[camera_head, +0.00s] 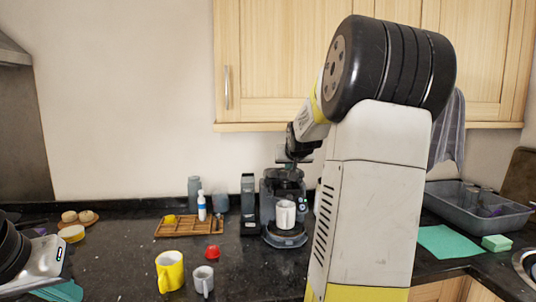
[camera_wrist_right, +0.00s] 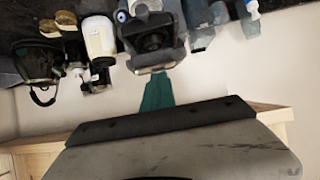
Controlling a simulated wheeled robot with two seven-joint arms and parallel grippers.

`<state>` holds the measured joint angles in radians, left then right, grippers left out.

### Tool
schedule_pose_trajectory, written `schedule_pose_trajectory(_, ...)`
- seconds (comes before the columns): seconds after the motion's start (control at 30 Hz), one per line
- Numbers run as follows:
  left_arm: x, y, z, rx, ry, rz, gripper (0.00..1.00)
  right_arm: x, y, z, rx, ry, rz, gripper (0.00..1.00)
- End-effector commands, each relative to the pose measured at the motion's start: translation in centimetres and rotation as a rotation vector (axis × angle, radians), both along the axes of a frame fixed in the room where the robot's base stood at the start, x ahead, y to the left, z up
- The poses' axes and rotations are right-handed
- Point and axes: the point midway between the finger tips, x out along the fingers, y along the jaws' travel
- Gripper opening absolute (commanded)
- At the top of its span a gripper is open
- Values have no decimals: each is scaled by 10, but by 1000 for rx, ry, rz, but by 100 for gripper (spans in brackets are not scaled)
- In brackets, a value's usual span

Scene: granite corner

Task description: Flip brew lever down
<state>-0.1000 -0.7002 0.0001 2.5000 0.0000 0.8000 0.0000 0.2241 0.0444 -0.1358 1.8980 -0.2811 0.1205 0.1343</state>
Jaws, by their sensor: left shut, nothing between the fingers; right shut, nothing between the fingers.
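The dark coffee machine (camera_head: 270,188) stands on the counter against the wall, with a white mug (camera_head: 285,214) on it. Its top also shows in the right wrist view (camera_wrist_right: 150,42). A small round blue-and-white part (camera_head: 304,203) sits on its right side. I cannot clearly make out the brew lever. My right arm reaches over the machine from the right. My right gripper's teal fingers (camera_wrist_right: 160,75) are shut and empty, with their tips close to the machine's top; contact cannot be told. My left gripper (camera_head: 62,291) is shut and empty at the lower left, partly cut off.
A yellow mug (camera_head: 170,271), a grey mug (camera_head: 204,280) and a red item (camera_head: 212,252) stand in front. A wooden tray (camera_head: 174,232) lies left of the machine. A white-topped container (camera_wrist_right: 100,40) and a dark kettle (camera_wrist_right: 36,65) stand beside it. Cabinets (camera_head: 270,60) hang above.

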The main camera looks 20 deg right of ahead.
Motion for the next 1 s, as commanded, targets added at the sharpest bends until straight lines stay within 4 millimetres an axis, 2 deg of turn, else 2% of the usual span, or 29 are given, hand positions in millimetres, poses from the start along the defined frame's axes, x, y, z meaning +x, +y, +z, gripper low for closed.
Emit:
schedule_pose_trajectory(0.1, 0, 0, 0, 0, 0, 0, 0, -3, 9, -23, -11, -64, 16, 0)
schedule_pose_trajectory(0.23, 0, 0, 0, 0, 1, 0, 0, -14, 4, -41, -40, -113, -5, 0)
schedule_pose_trajectory(0.5, 0, 0, 0, 0, 0, 0, 0, -21, 5, -71, -43, -117, -7, 0)
schedule_pose_trajectory(0.7, 0, 0, 0, 0, 0, 0, 0, -23, 6, -83, -42, -117, -6, 0)
schedule_pose_trajectory(1.0, 0, 0, 0, 0, 0, 0, 0, -24, 7, -90, -39, -109, -5, 0)
